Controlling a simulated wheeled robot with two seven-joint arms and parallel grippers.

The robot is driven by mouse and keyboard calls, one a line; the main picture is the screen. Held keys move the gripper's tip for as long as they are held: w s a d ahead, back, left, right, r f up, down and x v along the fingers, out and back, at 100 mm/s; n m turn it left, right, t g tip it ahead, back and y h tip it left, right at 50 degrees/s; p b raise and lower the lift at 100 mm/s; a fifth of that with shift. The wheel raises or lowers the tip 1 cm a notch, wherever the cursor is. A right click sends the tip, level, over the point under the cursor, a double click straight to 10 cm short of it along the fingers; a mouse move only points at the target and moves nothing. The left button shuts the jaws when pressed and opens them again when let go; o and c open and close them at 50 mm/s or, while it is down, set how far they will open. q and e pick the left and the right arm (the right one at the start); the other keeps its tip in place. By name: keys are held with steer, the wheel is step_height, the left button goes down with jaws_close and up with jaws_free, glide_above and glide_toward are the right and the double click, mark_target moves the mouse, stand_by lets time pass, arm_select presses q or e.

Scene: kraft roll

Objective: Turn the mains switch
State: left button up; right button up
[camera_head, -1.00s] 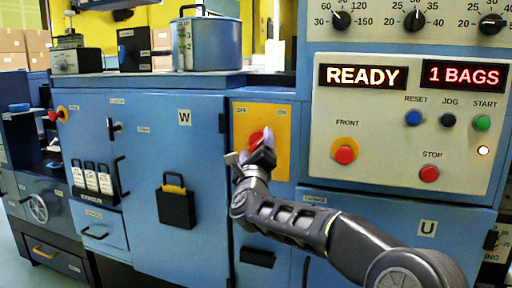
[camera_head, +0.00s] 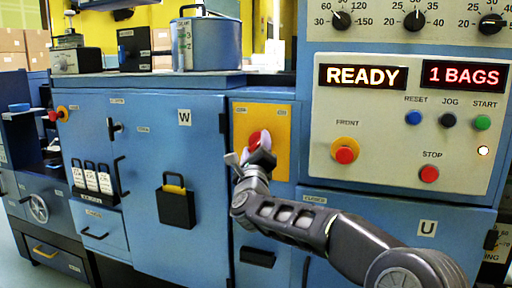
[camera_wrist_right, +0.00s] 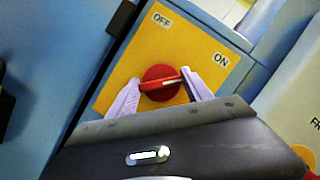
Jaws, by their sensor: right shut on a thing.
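The mains switch is a red round knob (camera_head: 254,139) on a yellow plate (camera_head: 281,115) marked OFF at left and ON at right. In the right wrist view the knob (camera_wrist_right: 158,84) carries a pale line pointing right, on the ON side of the yellow plate (camera_wrist_right: 125,72). My right gripper (camera_head: 261,145) is at the knob in the head view and hides part of it. In the wrist view the pale fingers of the right gripper (camera_wrist_right: 160,80) sit on either side of the knob, shut on it. My left gripper is out of view.
Right of the switch is a control panel (camera_head: 325,160) with several buttons and displays reading READY and 1 BAGS. A blue cabinet door (camera_head: 160,150) with a black padlock-like block (camera_head: 176,208) is at left. A blue pot (camera_head: 211,45) stands on top.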

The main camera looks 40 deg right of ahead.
steer(key=shift+n, duration=0.3)
steer(key=n+y+p, duration=0.1)
steer(key=n+p, duration=0.1)
steer(key=n, duration=0.1)
steer(key=shift+r+y, duration=0.3)
steer(key=shift+y, duration=0.1)
steer(key=n+p, duration=0.2)
steer(key=p, duration=0.1)
steer(key=n+g+y+p, duration=0.1)
steer(key=n+p, duration=0.1)
steer(key=p, duration=0.1)
steer(key=n+p, duration=0.2)
steer(key=p, duration=0.1)
steer(key=shift+r+y+p, duration=0.3)
steer(key=shift+y, duration=0.1)
steer(key=n+g+p, duration=0.1)
steer(key=n+p, duration=0.2)
steer(key=p, duration=0.4)
steer(key=n+g+p, duration=0.2)
steer(key=n+p, duration=0.1)
steer(key=p, duration=0.5)
steer(key=shift+a+f, duration=0.1)
steer(key=shift+f+n+g+p, duration=0.4)
steer(key=shift+n+p, duration=0.2)
steer(key=shift+p, duration=0.4)
steer(key=o, duration=1.4)
steer(key=shift+c, duration=0.2)
steer(key=shift+r, duration=0.1)
